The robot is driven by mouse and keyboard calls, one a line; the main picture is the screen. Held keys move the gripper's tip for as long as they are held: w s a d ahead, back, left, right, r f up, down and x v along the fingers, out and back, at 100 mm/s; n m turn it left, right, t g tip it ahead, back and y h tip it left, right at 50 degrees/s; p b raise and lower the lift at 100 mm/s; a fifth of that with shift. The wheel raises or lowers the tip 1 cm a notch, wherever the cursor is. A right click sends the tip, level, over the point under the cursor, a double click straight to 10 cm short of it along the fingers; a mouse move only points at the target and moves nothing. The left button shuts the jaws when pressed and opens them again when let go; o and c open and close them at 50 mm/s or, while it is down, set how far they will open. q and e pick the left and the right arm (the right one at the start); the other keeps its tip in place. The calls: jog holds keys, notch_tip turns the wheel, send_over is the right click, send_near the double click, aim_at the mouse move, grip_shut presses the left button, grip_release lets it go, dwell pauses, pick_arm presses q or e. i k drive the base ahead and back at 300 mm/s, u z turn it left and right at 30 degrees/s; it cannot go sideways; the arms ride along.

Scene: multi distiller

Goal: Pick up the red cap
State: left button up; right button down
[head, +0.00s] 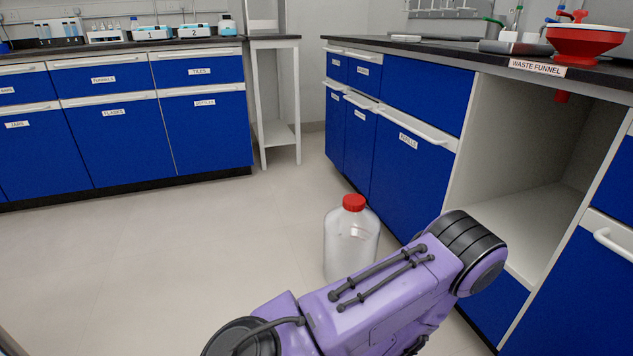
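The red cap (353,202) sits on top of a translucent white jug (346,243). The jug stands upright on the floor in front of the blue cabinets on the right. One of my purple arms crosses the bottom middle of the head view and hides the jug's lower right part. The cap itself is in clear sight. Neither gripper's fingers show in this view.
Blue cabinets (414,152) and an open bay (535,165) stand to the right. A red waste funnel (588,42) is on the right counter (430,47). A white side table (279,133) and more cabinets are behind. The floor (140,260) to the left is clear.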

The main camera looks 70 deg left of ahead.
aim_at(352, 203)
jog(key=u, duration=1.95)
